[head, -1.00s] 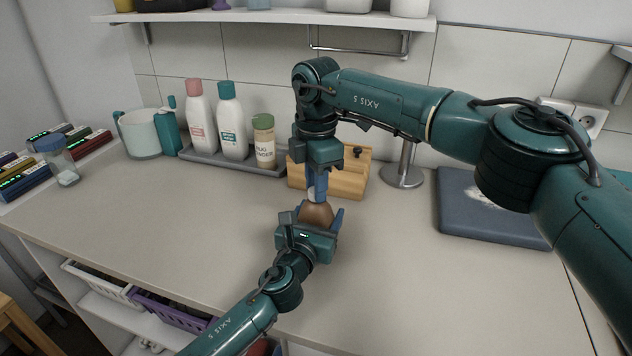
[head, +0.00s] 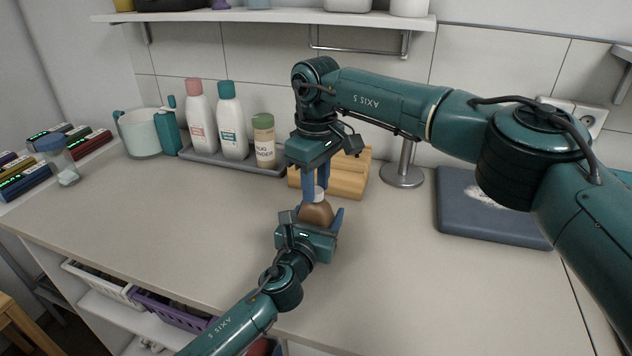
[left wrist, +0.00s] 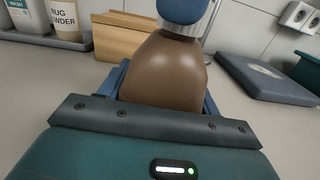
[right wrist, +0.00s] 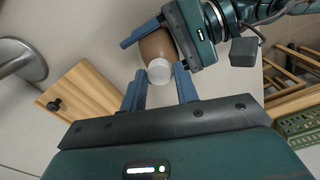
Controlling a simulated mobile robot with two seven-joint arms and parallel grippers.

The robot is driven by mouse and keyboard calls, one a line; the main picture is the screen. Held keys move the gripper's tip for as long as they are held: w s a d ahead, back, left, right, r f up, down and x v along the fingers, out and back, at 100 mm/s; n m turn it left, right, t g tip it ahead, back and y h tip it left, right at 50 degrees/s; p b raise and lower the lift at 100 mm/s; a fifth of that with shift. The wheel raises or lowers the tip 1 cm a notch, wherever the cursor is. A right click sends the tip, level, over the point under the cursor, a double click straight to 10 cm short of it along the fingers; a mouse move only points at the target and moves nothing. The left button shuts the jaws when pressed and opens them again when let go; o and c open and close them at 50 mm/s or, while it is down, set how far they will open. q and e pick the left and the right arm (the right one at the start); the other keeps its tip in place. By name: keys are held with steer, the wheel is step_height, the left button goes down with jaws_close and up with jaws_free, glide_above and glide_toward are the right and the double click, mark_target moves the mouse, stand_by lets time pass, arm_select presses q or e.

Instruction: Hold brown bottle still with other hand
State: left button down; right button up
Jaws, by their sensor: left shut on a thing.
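The brown bottle (head: 317,211) stands upright on the counter with a white cap (head: 319,193). My left gripper (head: 320,212) is shut on the bottle's body, one finger on each side; in the left wrist view the brown body (left wrist: 165,72) fills the space between the fingers. My right gripper (head: 315,185) points down from above, its blue fingers on either side of the cap. In the right wrist view the cap (right wrist: 160,70) sits between the open fingertips, with a small gap showing on each side.
A grey tray (head: 205,160) with two white bottles and a rug powder bottle (head: 264,140) is at the back left. A metal stand (head: 402,175) and a dark slab (head: 485,210) are to the right. The front counter is clear.

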arm_select(q)
steer(key=shift+f, duration=0.1)
arm_select(e)
steer(key=o, duration=0.3)
steer(key=shift+r, duration=2.2)
steer(key=shift+c, duration=0.2)
